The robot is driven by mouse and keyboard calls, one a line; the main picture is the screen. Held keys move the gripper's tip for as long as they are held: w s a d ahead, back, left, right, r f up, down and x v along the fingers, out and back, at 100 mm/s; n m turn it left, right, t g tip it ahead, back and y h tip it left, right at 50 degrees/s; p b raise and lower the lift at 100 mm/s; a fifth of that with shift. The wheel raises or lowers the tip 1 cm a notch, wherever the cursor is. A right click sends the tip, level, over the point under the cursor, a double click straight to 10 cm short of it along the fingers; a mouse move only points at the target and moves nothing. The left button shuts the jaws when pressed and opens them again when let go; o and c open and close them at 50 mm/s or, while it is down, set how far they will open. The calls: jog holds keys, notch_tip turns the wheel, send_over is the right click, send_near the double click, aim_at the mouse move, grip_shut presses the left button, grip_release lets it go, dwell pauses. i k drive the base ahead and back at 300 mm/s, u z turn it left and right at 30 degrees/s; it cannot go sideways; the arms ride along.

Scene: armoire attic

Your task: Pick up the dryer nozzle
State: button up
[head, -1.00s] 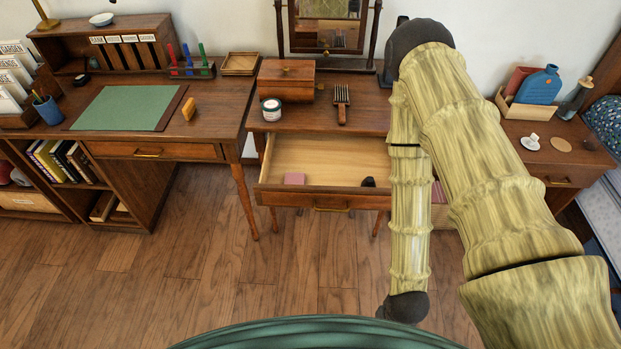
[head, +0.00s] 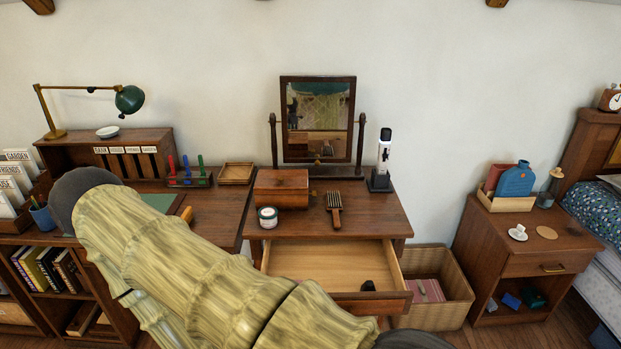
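A small black object (head: 368,286) lies in the open drawer (head: 325,262) of the dressing table, near its front right corner. It may be the dryer nozzle, but it is too small and partly hidden by the drawer front to be sure. My arm crosses the lower left of the head view and covers the drawer's front left part. My gripper is not in view.
The dressing table (head: 375,222) holds a wooden box (head: 281,188), a jar (head: 267,217), a brush (head: 334,207), a mirror (head: 318,120) and a white-and-black device (head: 383,160). A wicker basket (head: 450,310) stands right of the drawer. A nightstand (head: 490,240) is farther right.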

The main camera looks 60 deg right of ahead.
aim_at(369, 286)
jog(key=u, duration=0.15)
jog(key=k, duration=0.7)
jog(key=z, duration=1.35)
